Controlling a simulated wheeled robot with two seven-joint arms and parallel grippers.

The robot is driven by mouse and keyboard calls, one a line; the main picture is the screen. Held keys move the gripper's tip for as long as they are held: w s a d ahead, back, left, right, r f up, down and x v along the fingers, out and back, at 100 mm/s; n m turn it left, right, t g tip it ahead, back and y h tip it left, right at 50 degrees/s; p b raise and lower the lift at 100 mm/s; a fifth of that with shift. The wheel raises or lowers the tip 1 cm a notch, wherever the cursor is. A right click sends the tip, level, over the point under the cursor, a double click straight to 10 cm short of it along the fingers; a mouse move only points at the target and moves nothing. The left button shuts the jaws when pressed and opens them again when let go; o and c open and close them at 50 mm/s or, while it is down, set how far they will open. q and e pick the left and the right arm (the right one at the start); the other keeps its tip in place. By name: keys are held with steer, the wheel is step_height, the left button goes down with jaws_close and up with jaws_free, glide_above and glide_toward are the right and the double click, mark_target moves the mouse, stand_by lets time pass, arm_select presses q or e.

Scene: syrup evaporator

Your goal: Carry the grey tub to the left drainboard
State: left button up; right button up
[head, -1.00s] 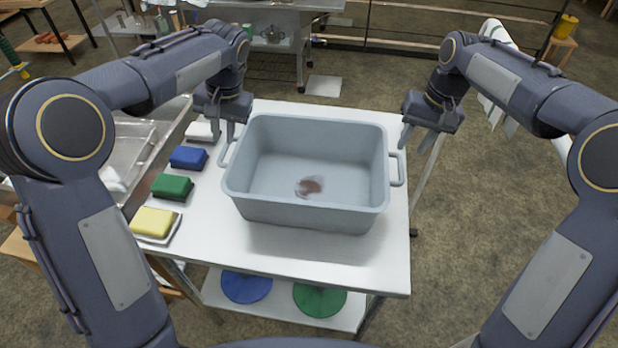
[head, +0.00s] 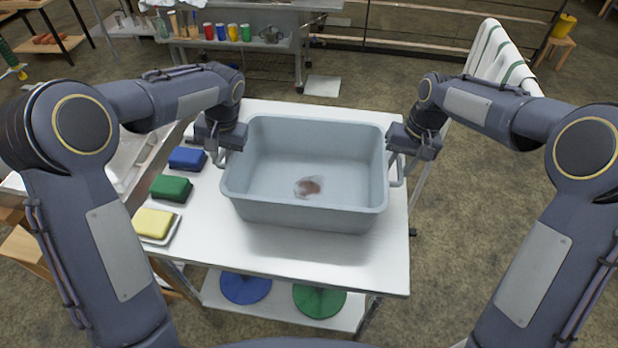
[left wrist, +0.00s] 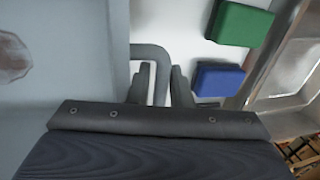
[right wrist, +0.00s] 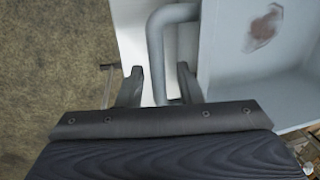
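The grey tub (head: 305,213) stands upright on a white-topped table, empty but for a reddish-brown stain (head: 308,187) on its floor. It has a loop handle at each end. My left gripper (left wrist: 160,66) is open, with its fingers on either side of the left handle (left wrist: 152,52). My right gripper (right wrist: 159,67) is open, with its fingers on either side of the right handle (right wrist: 156,45). Both wrist views show gaps between fingers and handles. In the head view the grippers mostly hide the handles. A metal basin or drainboard (left wrist: 285,82) lies left of the table; which part is unclear.
Blue (head: 187,158), green (head: 170,187) and yellow (head: 154,223) blocks line the table's left edge, beside the tub. The table top (head: 310,259) is bare in front of the tub. Blue and green discs lie on its lower shelf (head: 281,311). A striped towel (head: 503,58) hangs at right.

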arm_select(q)
jaws_close()
arm_select(e)
steer(key=c, duration=0.5)
jaws_close()
arm_select(q)
steer(key=shift+r, duration=0.1)
arm_select(e)
steer(key=shift+r, duration=0.1)
stand_by(0.4)
